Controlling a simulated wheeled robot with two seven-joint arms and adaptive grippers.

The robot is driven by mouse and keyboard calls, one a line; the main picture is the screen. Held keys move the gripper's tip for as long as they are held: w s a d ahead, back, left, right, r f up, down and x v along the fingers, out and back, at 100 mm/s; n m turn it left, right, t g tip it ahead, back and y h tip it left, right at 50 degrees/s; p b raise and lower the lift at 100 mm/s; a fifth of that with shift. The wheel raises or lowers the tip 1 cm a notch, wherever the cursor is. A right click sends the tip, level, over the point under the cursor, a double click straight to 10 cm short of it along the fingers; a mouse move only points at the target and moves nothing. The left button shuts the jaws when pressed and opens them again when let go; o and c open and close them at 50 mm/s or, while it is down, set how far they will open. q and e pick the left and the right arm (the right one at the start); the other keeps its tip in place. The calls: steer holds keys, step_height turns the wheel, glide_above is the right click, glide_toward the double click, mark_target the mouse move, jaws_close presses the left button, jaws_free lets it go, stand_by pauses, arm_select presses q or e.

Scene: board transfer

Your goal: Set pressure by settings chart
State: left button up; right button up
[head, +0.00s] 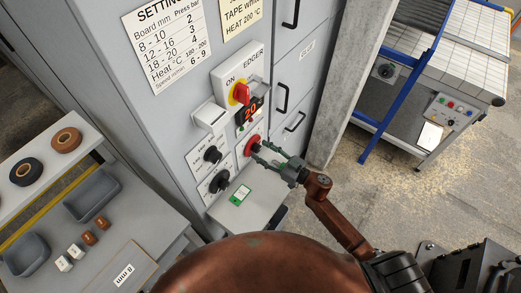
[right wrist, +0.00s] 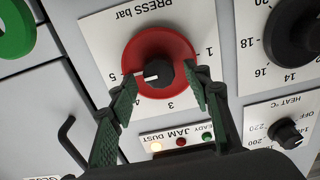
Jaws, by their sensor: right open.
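The settings chart (head: 166,42) hangs on the grey cabinet, with rows of board mm against press bar: 8-10 is 2, 12-16 is 3, 18-20 is 4. The pressure knob (head: 252,145) sits low on the panel with a red ring around it. In the right wrist view the black pressure knob (right wrist: 158,73) has a white pointer that points left, toward the 5 side of the scale. My right gripper (head: 262,153) is open, its fingers on either side of the red ring (right wrist: 160,40); contact is unclear. My left gripper is out of view.
A board (head: 121,273) with a label lies on the bench at lower left, near grey trays (head: 92,195) and tape rolls. Other black dials (head: 212,154) and the red-yellow switch (head: 241,93) are close by. A green-framed device (head: 240,195) lies on a ledge below.

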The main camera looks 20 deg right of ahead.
steer(key=shift+w+a, duration=0.4)
steer(key=shift+w, duration=0.15)
steer(key=shift+c, duration=0.7)
steer(key=c, duration=1)
